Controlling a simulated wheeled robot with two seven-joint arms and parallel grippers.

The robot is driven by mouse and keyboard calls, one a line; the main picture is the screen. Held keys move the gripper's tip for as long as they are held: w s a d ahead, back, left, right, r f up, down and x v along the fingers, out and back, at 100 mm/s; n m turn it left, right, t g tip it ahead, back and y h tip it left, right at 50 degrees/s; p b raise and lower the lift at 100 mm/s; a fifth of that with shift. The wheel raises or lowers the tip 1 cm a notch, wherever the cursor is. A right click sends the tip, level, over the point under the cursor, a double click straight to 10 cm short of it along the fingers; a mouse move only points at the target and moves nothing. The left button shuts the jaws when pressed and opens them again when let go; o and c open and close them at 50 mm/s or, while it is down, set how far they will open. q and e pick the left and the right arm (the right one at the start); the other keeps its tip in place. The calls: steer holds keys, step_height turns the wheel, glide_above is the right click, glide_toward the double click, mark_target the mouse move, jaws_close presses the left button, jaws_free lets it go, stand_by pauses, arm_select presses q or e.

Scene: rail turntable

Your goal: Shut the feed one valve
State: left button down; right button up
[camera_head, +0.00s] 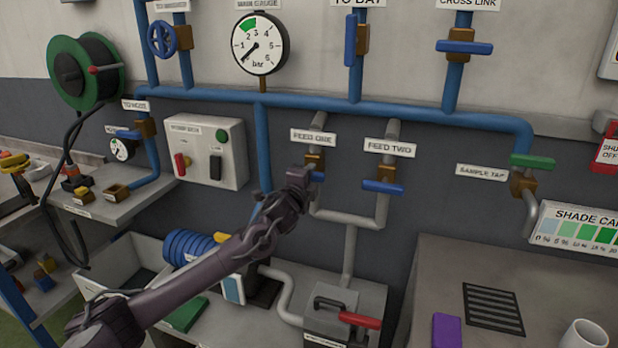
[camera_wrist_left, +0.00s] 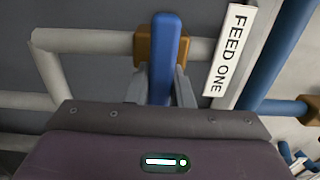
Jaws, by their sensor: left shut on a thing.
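The feed one valve has a brass body (camera_head: 314,161) and a blue lever (camera_head: 318,177), below the FEED ONE label (camera_head: 313,138). My left gripper (camera_head: 302,178) is at this valve and partly covers it in the head view. In the left wrist view the blue lever (camera_wrist_left: 164,60) stands between the two fingers (camera_wrist_left: 162,88), which are shut on it. The lever lies across the grey pipe (camera_wrist_left: 90,41) there, and the brass body (camera_wrist_left: 148,48) is behind it. My right gripper is not in view.
The feed two valve (camera_head: 385,182) is close on the right, its blue lever crosswise. A main gauge (camera_head: 258,44) is above, its needle pointing lower left. A grey switch box (camera_head: 207,152) is left. A grey box with a red-handled lever (camera_head: 345,310) is below.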

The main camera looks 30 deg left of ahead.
arm_select(q)
steer(key=shift+d+f, duration=0.1)
steer(key=c, duration=1.3)
jaws_free()
steer(key=shift+b+v, duration=0.95)
steer(key=shift+v, duration=2.95)
